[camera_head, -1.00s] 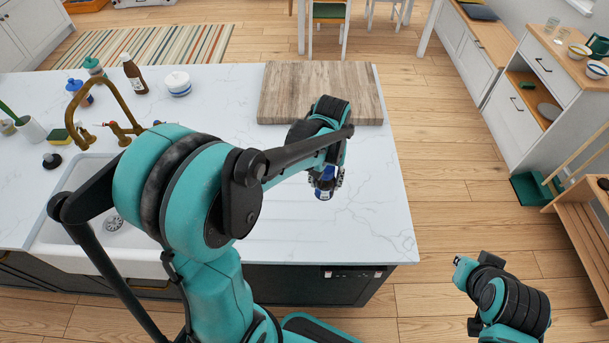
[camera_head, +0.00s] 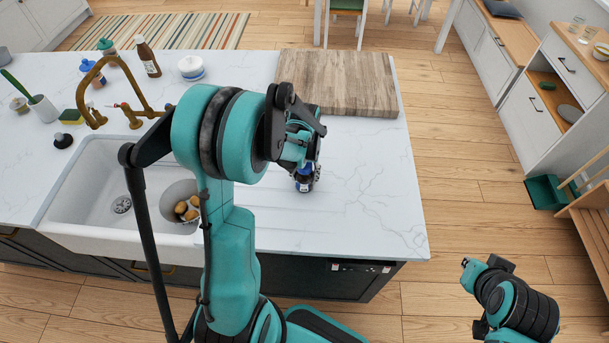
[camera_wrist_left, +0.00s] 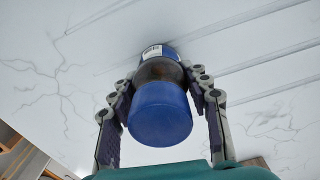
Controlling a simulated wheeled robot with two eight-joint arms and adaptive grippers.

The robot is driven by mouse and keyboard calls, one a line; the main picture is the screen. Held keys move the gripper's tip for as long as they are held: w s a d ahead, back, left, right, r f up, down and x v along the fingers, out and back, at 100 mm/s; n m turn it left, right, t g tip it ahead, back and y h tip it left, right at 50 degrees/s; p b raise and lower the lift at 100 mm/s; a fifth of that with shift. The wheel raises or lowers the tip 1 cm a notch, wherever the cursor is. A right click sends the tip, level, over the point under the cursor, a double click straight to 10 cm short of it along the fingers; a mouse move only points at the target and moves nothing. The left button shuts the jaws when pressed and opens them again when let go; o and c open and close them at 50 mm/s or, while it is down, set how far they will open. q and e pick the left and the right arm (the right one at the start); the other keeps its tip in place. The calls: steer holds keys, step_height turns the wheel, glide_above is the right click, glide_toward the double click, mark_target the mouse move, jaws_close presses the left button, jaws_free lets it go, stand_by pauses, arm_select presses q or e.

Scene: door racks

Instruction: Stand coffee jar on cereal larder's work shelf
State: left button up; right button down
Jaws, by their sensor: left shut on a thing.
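The coffee jar (camera_wrist_left: 160,108) has a blue lid, a dark glass body and a white label patch. My left gripper (camera_wrist_left: 162,85) is shut on it, with a finger on each side, in the left wrist view. In the head view the jar (camera_head: 304,183) shows below the left gripper (camera_head: 305,170), over the white marble counter near the wooden board. Whether the jar touches the counter I cannot tell. My right gripper (camera_head: 466,263) is at the lower right, away from the counter; its fingers are too unclear to read. No cereal larder can be made out.
The wooden board (camera_head: 337,80) lies behind the jar. A white sink (camera_head: 85,205) with a bowl of potatoes and a brass tap (camera_head: 100,95) is at left. A white cabinet (camera_head: 555,75) and a wooden rack (camera_head: 590,215) stand at right, across open floor.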

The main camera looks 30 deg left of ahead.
arm_select(q)
steer(key=shift+r, duration=0.1)
steer(key=shift+s, duration=0.1)
steer(key=o, duration=1.3)
